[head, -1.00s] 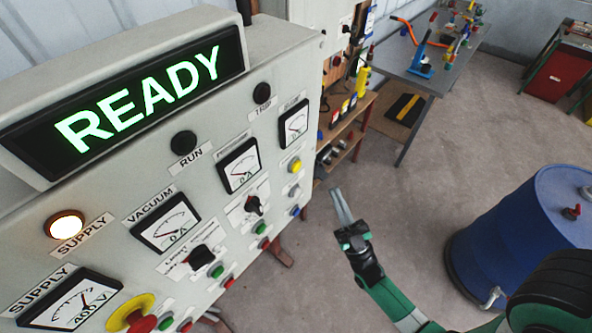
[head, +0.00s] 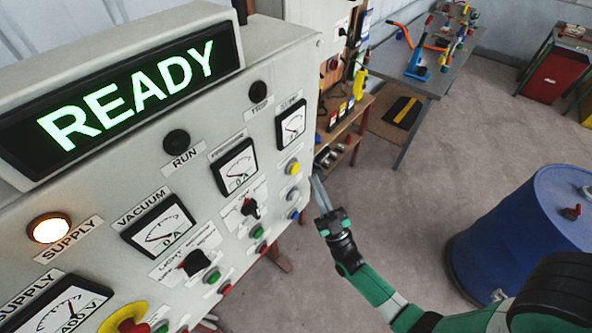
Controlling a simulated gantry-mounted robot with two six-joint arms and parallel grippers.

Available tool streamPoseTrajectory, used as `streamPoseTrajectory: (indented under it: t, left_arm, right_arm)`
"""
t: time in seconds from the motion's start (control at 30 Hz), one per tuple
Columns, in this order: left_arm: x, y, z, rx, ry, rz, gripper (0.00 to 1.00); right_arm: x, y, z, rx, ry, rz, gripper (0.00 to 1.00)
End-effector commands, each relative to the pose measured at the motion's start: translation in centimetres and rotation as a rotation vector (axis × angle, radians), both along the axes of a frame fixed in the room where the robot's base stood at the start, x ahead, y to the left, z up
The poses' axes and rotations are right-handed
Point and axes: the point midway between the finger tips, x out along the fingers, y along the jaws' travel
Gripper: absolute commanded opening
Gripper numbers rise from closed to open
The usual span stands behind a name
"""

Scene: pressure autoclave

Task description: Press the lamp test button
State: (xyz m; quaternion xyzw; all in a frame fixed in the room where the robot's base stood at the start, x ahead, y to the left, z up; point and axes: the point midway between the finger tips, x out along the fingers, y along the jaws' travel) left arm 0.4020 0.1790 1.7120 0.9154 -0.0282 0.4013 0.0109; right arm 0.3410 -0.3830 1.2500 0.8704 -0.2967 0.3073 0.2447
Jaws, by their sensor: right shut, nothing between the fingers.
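The grey control panel (head: 100,185) fills the left of the head view. On its right part are a yellow button (head: 293,167), a white button (head: 293,194) and a blue button (head: 293,214) in a column. Their small labels are too small to read, so I cannot tell which is the lamp test button. My right gripper (head: 317,188) is shut and empty, its thin fingers pointing up the picture just right of these buttons. It appears apart from them. My left gripper is not in view.
A READY display (head: 125,95) tops the panel. Dials, black selector knobs, green and red buttons and a yellow-ringed red button (head: 128,322) cover its face. A blue drum (head: 510,235) stands at right, a workbench (head: 440,60) behind. Open floor lies between.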

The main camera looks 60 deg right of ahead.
Motion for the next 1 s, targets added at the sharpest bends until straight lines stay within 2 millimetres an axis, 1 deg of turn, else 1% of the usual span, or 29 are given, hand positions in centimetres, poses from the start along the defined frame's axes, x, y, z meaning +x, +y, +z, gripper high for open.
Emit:
streamPoseTrajectory:
  t: [0.03, 0.13, 0.3, 1.0]
  left_arm:
    - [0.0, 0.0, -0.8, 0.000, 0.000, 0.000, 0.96]
    - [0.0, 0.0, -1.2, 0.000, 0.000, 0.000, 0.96]
    - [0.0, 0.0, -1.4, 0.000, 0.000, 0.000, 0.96]
    - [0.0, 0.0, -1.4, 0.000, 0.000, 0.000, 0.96]
  right_arm:
    - [0.6, -0.1, -0.3, -0.002, -0.004, 0.001, 0.00]
    - [1.6, -0.3, -0.3, -0.001, -0.001, 0.000, 0.00]
    - [2.3, -0.5, -0.1, -0.001, -0.001, 0.000, 0.00]
    - [2.3, -0.5, 0.0, -0.001, 0.000, 0.000, 0.00]
